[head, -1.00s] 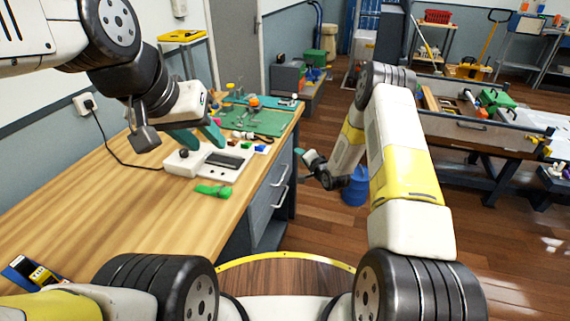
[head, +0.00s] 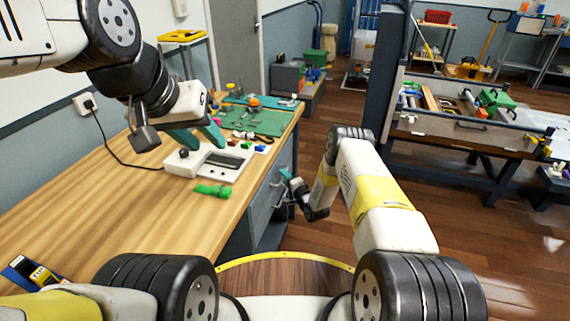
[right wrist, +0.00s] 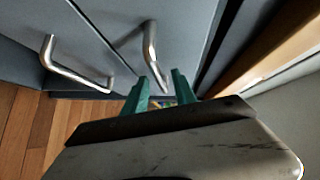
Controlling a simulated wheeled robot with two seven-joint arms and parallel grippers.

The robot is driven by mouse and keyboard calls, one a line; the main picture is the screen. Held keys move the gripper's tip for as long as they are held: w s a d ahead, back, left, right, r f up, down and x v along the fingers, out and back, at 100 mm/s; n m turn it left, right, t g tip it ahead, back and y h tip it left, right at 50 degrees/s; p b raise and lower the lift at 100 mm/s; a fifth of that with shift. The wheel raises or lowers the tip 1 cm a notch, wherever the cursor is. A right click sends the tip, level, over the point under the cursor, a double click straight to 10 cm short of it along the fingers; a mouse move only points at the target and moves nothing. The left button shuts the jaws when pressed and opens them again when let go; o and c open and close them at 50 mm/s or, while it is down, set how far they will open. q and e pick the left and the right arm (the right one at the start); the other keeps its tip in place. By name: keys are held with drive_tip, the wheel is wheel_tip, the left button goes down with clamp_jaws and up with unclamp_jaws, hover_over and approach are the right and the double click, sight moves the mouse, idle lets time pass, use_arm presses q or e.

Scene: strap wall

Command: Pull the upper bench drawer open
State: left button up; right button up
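The bench's upper drawer (head: 262,192) is in the grey front under the wooden top, and its front looks closed. In the right wrist view its metal bar handle (right wrist: 151,52) points toward my fingers. My right gripper (head: 287,175) is at the drawer front in the head view. In the right wrist view its teal fingers (right wrist: 160,84) are apart, with the handle's near end at the gap between their tips; contact cannot be told. The lower drawer handle (right wrist: 75,74) is at the left there. My left gripper (head: 198,136) is open and empty above the bench.
On the bench top (head: 110,210) are a white device (head: 215,162), a green object (head: 212,191) and a green mat (head: 255,120) with small parts. A grey-sided table (head: 465,128) with tools stands at the right. The floor (head: 335,120) between is clear.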

drive_tip(key=shift+w+a, duration=0.15)
drive_tip(key=shift+w, duration=0.05)
drive_tip(key=shift+c, duration=0.2)
clamp_jaws()
idle(1.2)
